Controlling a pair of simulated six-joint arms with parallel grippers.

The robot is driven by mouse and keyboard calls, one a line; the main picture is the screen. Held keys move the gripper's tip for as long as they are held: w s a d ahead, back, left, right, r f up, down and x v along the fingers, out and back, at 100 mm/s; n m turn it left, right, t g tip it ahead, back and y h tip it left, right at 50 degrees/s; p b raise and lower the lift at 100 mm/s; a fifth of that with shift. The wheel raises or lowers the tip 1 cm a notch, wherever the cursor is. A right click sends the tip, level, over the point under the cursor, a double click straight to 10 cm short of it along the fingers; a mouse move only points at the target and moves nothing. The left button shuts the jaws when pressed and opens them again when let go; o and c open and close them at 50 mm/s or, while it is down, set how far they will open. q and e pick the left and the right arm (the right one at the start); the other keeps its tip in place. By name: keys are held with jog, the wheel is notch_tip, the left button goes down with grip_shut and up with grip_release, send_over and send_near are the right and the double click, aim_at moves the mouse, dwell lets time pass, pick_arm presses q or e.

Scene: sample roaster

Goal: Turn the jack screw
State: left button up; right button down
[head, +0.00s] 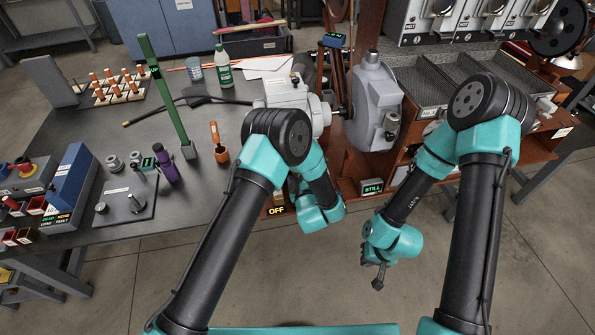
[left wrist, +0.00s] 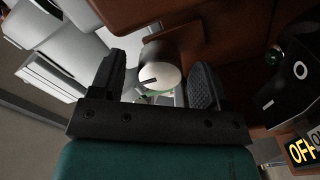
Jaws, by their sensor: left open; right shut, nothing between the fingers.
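A pale round disc with a dark line across it (left wrist: 160,76), which looks like the jack screw's head, shows in the left wrist view. It lies between the fingers of my left gripper (left wrist: 156,84), which is open. I cannot tell whether either finger touches it. Some green shows just below the disc. In the head view the left gripper and the disc are hidden behind my left wrist, by the roaster's base. My right gripper (head: 379,276) is shut and empty over the floor, in front of the bench and well apart from the roaster.
The grey roaster drum (head: 372,103) stands behind my left wrist. An "OFF" display (head: 277,211) and a "STILL" display (head: 372,187) are on its base. A black switch box (left wrist: 288,91) stands right of the left gripper. A dark table (head: 110,226) with tools fills the left.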

pick_arm(q)
jog(key=shift+x, duration=0.85)
jog(key=shift+c, duration=0.2)
jog(key=c, duration=0.9)
